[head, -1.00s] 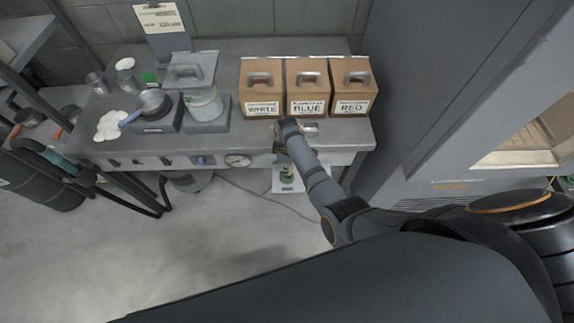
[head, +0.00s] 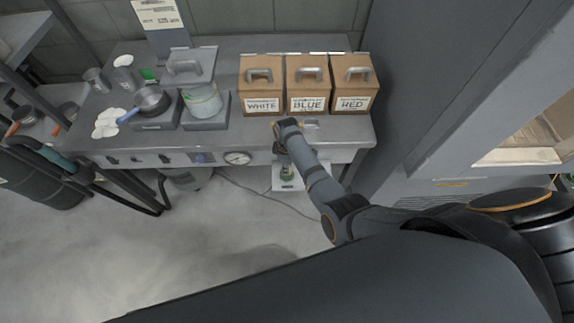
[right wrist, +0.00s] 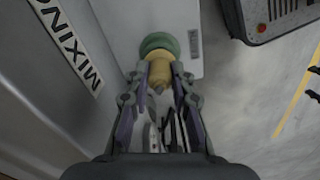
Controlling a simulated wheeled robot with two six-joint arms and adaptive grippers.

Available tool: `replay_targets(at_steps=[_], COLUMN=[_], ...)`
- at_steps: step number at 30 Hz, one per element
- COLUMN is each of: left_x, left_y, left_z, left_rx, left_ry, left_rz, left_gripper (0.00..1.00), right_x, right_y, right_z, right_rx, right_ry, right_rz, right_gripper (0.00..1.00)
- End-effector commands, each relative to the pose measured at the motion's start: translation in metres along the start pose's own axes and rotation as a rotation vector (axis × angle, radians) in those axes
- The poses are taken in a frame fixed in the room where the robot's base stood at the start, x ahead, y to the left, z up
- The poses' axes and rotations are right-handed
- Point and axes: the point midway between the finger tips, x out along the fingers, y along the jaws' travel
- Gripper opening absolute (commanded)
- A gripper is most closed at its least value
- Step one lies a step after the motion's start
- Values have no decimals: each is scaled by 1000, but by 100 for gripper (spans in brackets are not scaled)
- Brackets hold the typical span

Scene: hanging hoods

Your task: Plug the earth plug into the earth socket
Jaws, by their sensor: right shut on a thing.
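My right gripper (right wrist: 158,88) is shut on the yellow earth plug (right wrist: 160,68) in the right wrist view. The plug's far end meets the round green earth socket (right wrist: 158,41), which sits on a pale plate (right wrist: 188,60). I cannot tell whether the plug is fully seated or only touching. In the head view the green socket (head: 287,173) shows on its pale plate (head: 285,186) below the bench's front edge. My left gripper is not in view.
Boxes marked WHITE (head: 262,84), BLUE (head: 308,84) and RED (head: 354,84) stand on the bench (head: 230,136) above. A pan (head: 151,99) and a pot (head: 202,100) are to their left. A cable (head: 245,190) crosses the floor. A grey cabinet stands at right.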

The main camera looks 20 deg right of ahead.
Motion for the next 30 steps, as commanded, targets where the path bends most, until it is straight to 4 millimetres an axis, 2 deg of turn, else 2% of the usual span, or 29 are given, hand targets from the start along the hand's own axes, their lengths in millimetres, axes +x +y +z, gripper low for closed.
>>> replay_targets(at_steps=[14,15,21,30], left_x=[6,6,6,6], left_y=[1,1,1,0], left_z=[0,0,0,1], left_rx=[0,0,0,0], left_ry=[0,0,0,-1], left_rz=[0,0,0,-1], left_gripper=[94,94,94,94], right_x=[10,10,10,8], right_y=[0,0,0,0], right_z=[0,0,0,0], right_rx=[0,0,0,0], right_ry=[0,0,0,0], right_rz=[1,1,1,1], right_gripper=[0,24,49,49])
